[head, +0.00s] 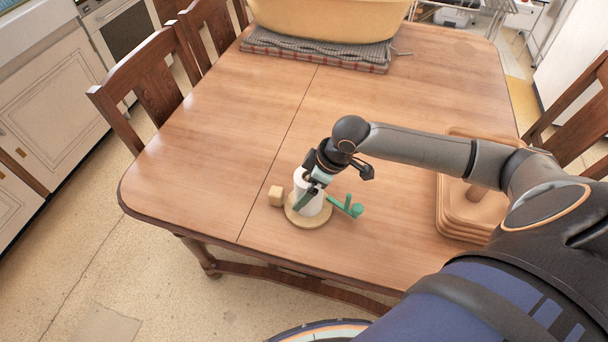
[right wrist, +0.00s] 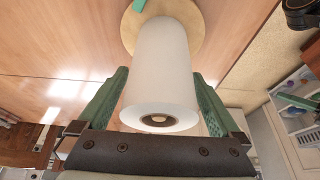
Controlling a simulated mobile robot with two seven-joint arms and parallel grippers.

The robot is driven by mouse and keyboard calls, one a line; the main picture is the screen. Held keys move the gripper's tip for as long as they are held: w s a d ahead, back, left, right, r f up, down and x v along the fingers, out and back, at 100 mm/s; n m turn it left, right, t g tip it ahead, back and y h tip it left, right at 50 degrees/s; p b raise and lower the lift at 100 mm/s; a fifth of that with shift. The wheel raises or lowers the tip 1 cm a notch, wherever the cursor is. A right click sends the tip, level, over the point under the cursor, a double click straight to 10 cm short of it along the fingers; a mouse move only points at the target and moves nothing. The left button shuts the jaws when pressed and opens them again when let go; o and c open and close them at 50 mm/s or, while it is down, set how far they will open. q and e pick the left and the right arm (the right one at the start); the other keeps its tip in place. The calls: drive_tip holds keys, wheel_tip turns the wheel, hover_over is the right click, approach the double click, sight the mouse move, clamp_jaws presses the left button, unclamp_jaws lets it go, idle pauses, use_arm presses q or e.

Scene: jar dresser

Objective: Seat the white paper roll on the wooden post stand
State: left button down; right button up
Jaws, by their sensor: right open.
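The white paper roll (head: 308,199) stands upright on the round wooden base (head: 294,218) of the stand near the table's front edge. In the right wrist view, the roll (right wrist: 163,65) shows its end with a pale wooden tip inside the dark core, so the post is within the roll. The round base (right wrist: 198,22) lies at the roll's far end. My right gripper (head: 311,186) is at the roll's top. Its green fingers (right wrist: 155,103) are spread on either side of the roll, with gaps visible. My left gripper is not in view.
A small wooden block (head: 276,195) sits left of the base. A green angular object (head: 348,207) lies just right of it. Stacked square wooden pieces (head: 455,219) stand at right, partly behind my arm. A yellow basin (head: 330,18) rests on folded cloth at the back. The table's middle is clear.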

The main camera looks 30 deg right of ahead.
drive_tip(key=v, duration=1.1)
drive_tip(key=shift+p, duration=0.4)
drive_tip(key=shift+s, duration=0.1)
